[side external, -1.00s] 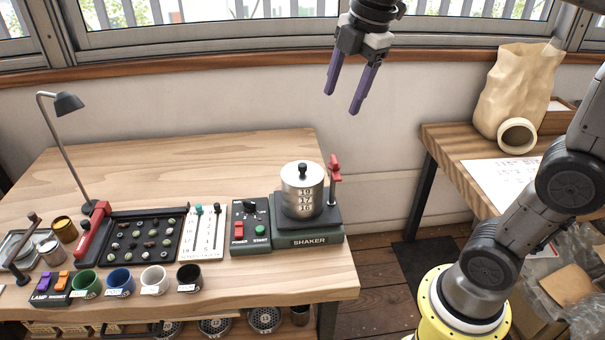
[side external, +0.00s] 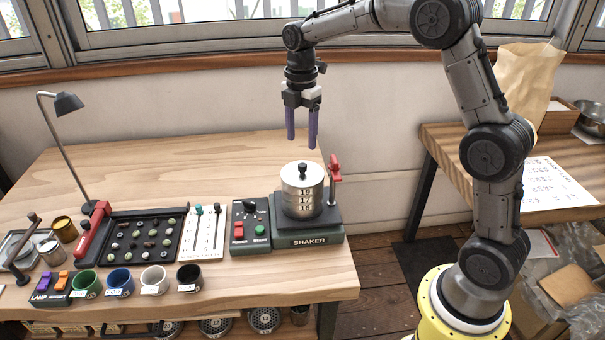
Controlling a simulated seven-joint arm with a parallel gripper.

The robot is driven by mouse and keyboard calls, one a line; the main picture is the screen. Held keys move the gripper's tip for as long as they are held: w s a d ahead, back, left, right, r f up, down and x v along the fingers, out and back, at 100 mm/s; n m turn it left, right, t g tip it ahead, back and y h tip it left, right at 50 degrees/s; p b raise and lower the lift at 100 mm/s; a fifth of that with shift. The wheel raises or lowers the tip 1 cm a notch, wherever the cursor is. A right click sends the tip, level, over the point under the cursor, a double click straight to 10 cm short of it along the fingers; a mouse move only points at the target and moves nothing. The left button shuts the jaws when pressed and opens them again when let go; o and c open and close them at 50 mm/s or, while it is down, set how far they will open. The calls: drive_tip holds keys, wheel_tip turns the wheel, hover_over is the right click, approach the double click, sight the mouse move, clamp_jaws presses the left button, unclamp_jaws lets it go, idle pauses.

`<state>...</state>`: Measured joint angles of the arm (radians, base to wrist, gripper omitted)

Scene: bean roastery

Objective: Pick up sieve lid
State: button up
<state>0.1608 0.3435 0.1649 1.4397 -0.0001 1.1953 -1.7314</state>
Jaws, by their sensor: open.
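The sieve lid (side external: 292,174) is the silver top of a round metal sieve stack (side external: 302,200) and has a small black knob (side external: 302,169). The stack stands upright on the shaker (side external: 308,240), at the right end of the table. My gripper (side external: 301,144) hangs above the lid with its purple fingers pointing down. The fingers are apart with nothing between them. In the picture their tips are a little above the knob, and I cannot tell the exact distance in depth.
A red clamp lever (side external: 334,169) rises close to the right of the stack. A control box (side external: 250,228) is to its left. Several cups, including a black one (side external: 189,277), line the front. A lamp (side external: 68,104) stands at the left. The table's back is clear.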

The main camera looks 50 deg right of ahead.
sight(302, 165)
drive_tip(key=shift+s+f, duration=0.1)
drive_tip(key=shift+f, duration=3.7)
clamp_jaws()
